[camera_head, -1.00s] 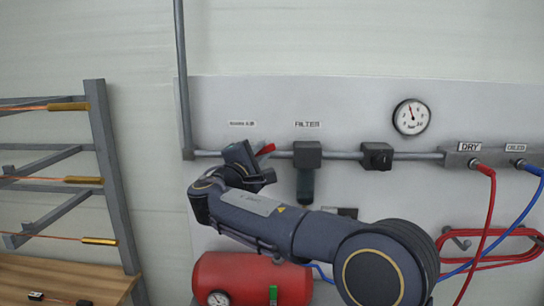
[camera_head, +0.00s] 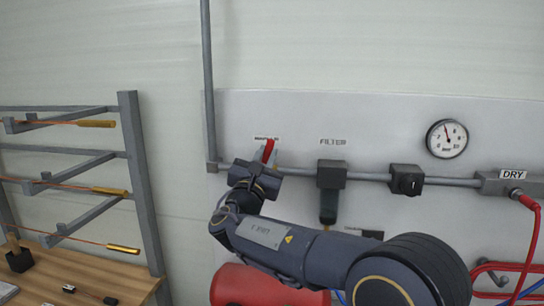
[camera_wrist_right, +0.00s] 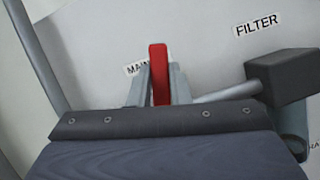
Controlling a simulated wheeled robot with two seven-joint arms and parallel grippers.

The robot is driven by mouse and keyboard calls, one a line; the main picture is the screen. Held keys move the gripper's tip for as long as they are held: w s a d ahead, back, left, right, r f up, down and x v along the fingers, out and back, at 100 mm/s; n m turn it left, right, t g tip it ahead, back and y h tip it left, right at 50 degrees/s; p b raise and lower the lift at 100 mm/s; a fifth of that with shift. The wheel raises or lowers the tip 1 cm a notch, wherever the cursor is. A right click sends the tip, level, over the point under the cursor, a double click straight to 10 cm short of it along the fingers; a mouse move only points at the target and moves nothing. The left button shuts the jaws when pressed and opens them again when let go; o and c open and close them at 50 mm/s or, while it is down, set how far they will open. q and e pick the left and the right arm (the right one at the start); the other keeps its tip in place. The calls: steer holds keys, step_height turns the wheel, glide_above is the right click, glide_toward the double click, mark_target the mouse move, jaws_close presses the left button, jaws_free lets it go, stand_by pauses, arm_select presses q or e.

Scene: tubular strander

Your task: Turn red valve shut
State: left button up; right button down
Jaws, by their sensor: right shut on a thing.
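The red valve handle (camera_head: 268,150) stands up nearly vertical at the grey pipe, in front of the label on the wall panel. In the right wrist view the red handle (camera_wrist_right: 159,74) is upright between the two grey fingers of my right gripper (camera_wrist_right: 159,90). My right gripper (camera_head: 266,160) is shut on the handle, its fingers on either side. The valve body is hidden behind my gripper. My left gripper is not in view.
The filter (camera_head: 331,175) hangs on the pipe just right of my gripper, with a black regulator (camera_head: 406,180) beyond it. A gauge (camera_head: 447,139) is above. A red tank (camera_head: 262,287) lies below my arm. A rack (camera_head: 143,180) stands at left.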

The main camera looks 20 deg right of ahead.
steer(key=shift+w+a+n+t+y+p, duration=0.15)
steer(key=shift+a+n+t+y, duration=0.15)
steer(key=shift+n, duration=0.45)
steer(key=shift+w+a+n+t+y+p, duration=0.15)
steer(key=shift+n+y, duration=0.2)
steer(key=shift+n, duration=0.35)
steer(key=shift+w+a+n+t+y+p, duration=0.15)
steer(key=shift+n+t+y, duration=0.15)
steer(key=shift+n, duration=0.45)
steer(key=shift+a, duration=0.1)
steer(key=c, duration=1.3)
jaws_free()
steer(key=shift+c, duration=0.2)
steer(key=b+v, duration=0.2)
steer(key=v, duration=0.5)
steer(key=shift+s+b, duration=0.35)
steer(key=shift+b, duration=0.05)
steer(key=shift+a+f, duration=0.1)
steer(key=shift+a, duration=0.05)
